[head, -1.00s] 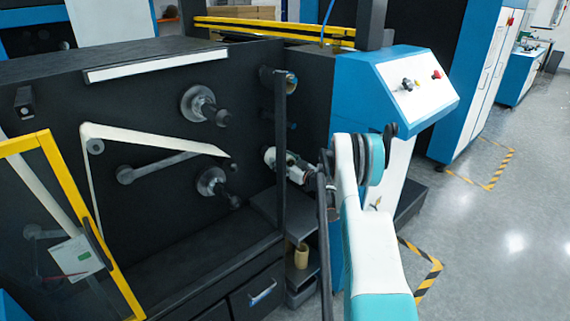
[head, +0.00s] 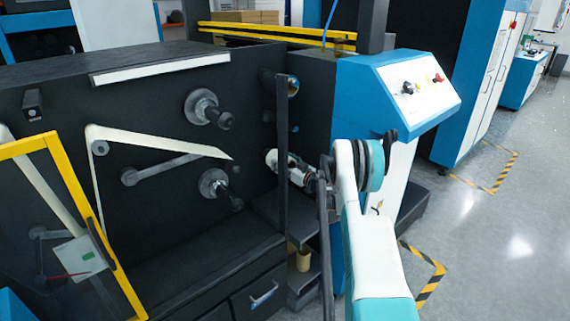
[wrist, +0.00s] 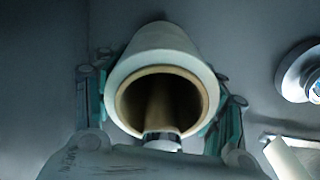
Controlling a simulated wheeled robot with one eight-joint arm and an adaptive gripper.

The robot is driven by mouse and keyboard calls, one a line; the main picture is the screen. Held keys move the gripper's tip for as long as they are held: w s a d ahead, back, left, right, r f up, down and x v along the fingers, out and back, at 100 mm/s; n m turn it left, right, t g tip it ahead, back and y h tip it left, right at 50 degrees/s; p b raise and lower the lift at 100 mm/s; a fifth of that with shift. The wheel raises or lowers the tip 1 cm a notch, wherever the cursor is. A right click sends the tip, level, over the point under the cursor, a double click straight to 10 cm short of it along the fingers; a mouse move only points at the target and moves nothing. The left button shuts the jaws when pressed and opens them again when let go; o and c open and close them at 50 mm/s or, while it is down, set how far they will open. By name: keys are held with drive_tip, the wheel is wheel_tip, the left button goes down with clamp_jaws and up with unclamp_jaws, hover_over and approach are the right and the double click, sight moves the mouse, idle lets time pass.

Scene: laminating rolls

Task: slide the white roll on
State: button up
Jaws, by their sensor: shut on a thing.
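The white roll (wrist: 152,46), with a brown cardboard core, is seen end-on in the wrist view. My gripper (wrist: 162,92) is shut on it, with a finger on each side. A shaft (wrist: 161,105) shows inside the core, its pale-banded tip at the lower near rim. The roll appears to be around it; how far along cannot be told. In the head view the roll (head: 271,158) shows as a small pale end beside the dark post, and my gripper (head: 302,172) is partly hidden by post and arm.
Two bare flanged spindles stand on the black panel, an upper one (head: 210,108) and a lower one (head: 216,184). A dark upright post (head: 282,140) stands close to my gripper. A blue and white control console (head: 405,90) is at the right, and a brown tube (head: 303,259) is on a lower shelf.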

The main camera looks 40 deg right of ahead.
drive_tip(key=shift+w+a+r, duration=0.2)
drive_tip(key=shift+w+r, duration=0.35)
drive_tip(key=shift+w, duration=0.1)
drive_tip(key=o, duration=1.4)
drive_tip(key=shift+s+d+f, duration=0.1)
drive_tip(key=shift+s+f, duration=0.1)
drive_tip(key=shift+s, duration=0.25)
drive_tip(key=s, duration=0.8)
drive_tip(key=s+d, duration=0.1)
drive_tip(key=s, duration=0.3)
drive_tip(key=shift+s+f, duration=0.15)
drive_tip(key=shift+f, duration=0.2)
